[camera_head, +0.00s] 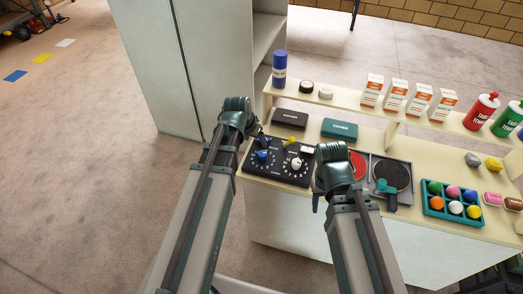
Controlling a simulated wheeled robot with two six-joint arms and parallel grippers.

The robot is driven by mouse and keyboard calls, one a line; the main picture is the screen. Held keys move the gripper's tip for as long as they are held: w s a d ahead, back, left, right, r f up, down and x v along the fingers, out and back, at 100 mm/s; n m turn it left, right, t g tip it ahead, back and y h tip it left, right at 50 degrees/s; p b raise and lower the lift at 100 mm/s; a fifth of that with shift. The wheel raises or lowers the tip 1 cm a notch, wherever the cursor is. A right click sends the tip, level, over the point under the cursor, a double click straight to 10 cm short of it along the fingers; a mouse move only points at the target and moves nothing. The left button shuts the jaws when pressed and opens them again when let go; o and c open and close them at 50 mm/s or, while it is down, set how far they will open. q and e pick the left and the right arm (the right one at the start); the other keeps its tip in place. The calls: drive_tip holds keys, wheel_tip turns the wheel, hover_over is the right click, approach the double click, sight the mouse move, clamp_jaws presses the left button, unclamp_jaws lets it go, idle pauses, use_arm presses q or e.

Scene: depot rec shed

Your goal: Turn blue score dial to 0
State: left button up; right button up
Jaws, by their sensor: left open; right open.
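The blue score dial (262,155) sits on the left part of a black score panel (284,176) on the bench. A white dial (296,163) is on the same panel to its right, and a yellow piece (293,137) stands near the panel's back edge. The numbers around the blue dial are too small to read. My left gripper (259,137) is open just behind and above the blue dial, and I cannot tell whether it touches it. My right gripper (317,203) is open and empty at the right of the panel, by the bench's front edge.
Red and black paddles (390,174) lie right of my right gripper. A teal tray (433,212) of coloured balls is further right. A dark case (290,118) and a teal case (340,129) lie behind the panel. A raised shelf (347,98) holds cartons and bottles.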

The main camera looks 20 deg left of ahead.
sight(263, 154)
use_arm(q)
drive_tip(key=b+x, duration=1.2)
drive_tip(key=x, duration=0.2)
drive_tip(key=shift+b, duration=0.35)
drive_tip(key=shift+r, duration=0.1)
drive_tip(key=shift+c, duration=0.4)
clamp_jaws()
